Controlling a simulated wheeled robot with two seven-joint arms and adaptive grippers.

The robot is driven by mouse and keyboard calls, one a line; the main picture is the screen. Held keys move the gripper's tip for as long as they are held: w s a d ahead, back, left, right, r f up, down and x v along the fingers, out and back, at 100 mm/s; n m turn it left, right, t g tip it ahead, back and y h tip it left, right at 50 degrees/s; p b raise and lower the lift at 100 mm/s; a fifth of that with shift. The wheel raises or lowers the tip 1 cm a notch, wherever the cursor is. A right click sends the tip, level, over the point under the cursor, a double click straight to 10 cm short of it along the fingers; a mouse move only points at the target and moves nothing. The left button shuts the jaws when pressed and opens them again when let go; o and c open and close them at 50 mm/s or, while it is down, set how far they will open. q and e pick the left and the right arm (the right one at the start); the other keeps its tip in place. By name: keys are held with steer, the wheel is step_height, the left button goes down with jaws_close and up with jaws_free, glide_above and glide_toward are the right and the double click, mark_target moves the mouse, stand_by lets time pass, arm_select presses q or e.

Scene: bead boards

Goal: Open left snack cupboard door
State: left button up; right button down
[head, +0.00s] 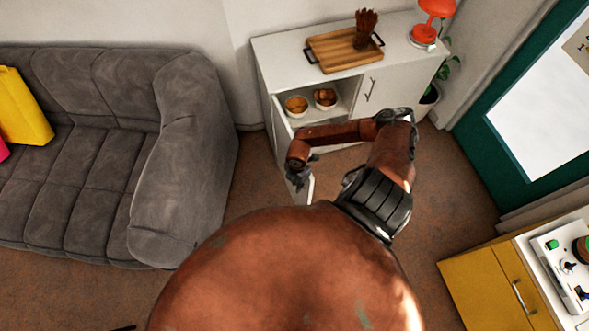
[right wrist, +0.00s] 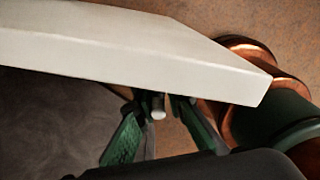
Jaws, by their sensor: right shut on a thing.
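The white snack cupboard (head: 300,62) stands against the back wall in the head view. Its left door (head: 282,130) is swung wide open, and its edge points towards me. Two bowls (head: 296,104) with snacks show on the shelf inside. My right gripper (head: 299,178) is at the free end of the left door. In the right wrist view the white door panel (right wrist: 120,45) crosses the top. There my right gripper (right wrist: 158,118) has its green fingers shut around the metal door handle (right wrist: 158,106), of which only the end shows. My left gripper is not in view.
The cupboard's right door (head: 372,92) is shut. A wooden tray (head: 330,60) and a red lamp (head: 436,10) are on top. A grey sofa (head: 190,140) stands close on the left, a yellow cabinet (head: 485,285) at lower right. Floor between is clear.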

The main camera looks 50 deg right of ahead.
steer(key=c, duration=2)
jaws_free()
steer(key=shift+w, duration=0.3)
steer(key=shift+c, duration=0.2)
steer(key=shift+s, duration=0.1)
step_height(320, 180, up, 12)
steer(key=shift+r, duration=0.1)
